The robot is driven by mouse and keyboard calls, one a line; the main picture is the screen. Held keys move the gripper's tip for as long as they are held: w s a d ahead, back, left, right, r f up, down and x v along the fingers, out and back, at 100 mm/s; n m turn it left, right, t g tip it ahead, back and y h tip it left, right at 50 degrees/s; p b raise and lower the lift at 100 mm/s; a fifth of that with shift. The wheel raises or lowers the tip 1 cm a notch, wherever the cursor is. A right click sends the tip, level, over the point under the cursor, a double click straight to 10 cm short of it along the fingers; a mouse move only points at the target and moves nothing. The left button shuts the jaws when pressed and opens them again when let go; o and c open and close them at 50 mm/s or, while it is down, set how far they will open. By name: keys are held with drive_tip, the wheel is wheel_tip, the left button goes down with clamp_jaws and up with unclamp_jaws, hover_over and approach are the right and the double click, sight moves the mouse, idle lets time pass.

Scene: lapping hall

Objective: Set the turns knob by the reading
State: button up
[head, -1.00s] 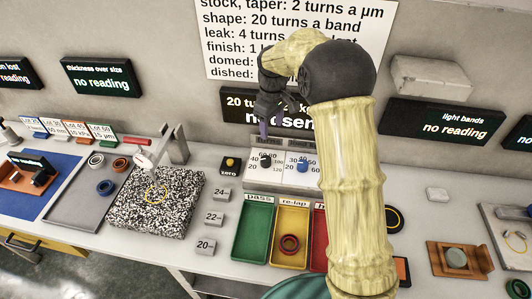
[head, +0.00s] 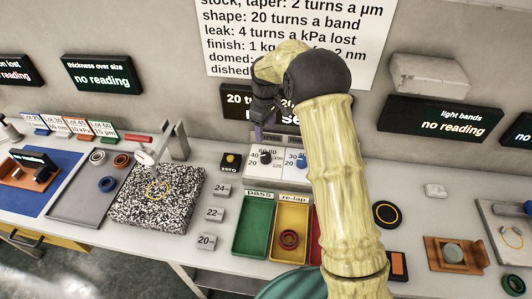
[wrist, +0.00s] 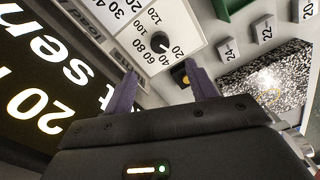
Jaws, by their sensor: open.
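The black dial knob (head: 265,157) sits on a white panel with a scale running from 20 to 120. It also shows in the wrist view (wrist: 160,41), its white mark appearing near the 20 end. A blue knob (head: 301,161) on a second scale sits to its right, partly behind my arm. My gripper (wrist: 160,76) is open and empty, its two purple fingers pointing at the black knob from a short way off, not touching it. In the head view my gripper (head: 259,132) hangs just above the panel. A dark display (head: 232,101) behind reads "20 tu…" and "…t sen…", partly hidden.
A wall sign (head: 220,45) lists turns per measure, partly covered by my arm. A speckled block (head: 135,205) stands left.

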sight(266, 155)
wheel_tip(266, 155, down, 12)
drive_tip(key=shift+f+p, duration=0.15)
drive_tip(key=shift+p, duration=0.7)
drive_tip(key=shift+c, duration=0.5)
drive_tip(key=c, duration=0.9)
